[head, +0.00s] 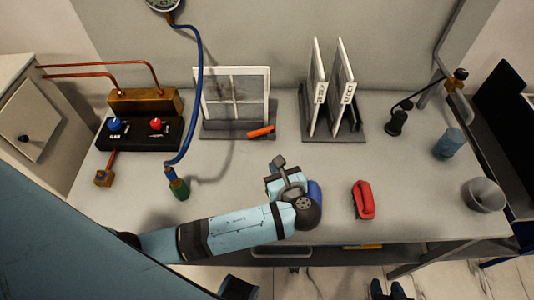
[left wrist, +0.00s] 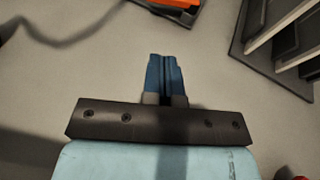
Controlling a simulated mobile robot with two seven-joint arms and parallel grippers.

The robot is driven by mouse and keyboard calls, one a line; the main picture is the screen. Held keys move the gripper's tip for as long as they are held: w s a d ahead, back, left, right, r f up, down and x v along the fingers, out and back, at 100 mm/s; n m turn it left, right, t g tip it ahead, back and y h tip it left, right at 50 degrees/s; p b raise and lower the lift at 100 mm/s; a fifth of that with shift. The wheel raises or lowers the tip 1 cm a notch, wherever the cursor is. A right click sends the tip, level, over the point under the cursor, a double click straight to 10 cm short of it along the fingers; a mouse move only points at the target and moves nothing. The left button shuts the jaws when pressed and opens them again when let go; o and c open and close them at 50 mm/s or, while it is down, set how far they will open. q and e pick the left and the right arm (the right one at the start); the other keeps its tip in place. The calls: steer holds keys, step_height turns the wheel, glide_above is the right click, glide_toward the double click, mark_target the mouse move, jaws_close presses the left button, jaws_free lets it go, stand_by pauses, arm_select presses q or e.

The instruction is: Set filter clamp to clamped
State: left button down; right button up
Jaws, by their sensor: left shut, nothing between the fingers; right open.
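A white-framed grey panel (head: 232,98) stands on a dark base at the back of the table. An orange lever (head: 261,131) lies slanted at the base's front right; it looks like the filter clamp's handle. In the left wrist view the orange lever (left wrist: 178,3) is cut off by the top edge. My left gripper (head: 314,188) is in front of the lever, to its right and apart from it. In the left wrist view its blue fingers (left wrist: 165,72) are together and empty.
A rack with upright white plates (head: 343,90) stands right of the panel. A blue hose (head: 199,80) hangs to its left, near a box with blue and red knobs (head: 138,134). A red object (head: 364,200) lies right of my left gripper. A grey cup (head: 483,195) is far right.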

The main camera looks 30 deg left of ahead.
arm_select(q)
glide_toward(255, 136)
steer(key=x, duration=0.5)
steer(key=shift+w+f, duration=0.15)
steer(key=shift+f, duration=0.2)
steer(key=shift+x, duration=0.9)
steer(key=shift+a+r, duration=0.1)
steer(key=shift+r, duration=0.1)
arm_select(e)
steer(key=shift+r, duration=0.1)
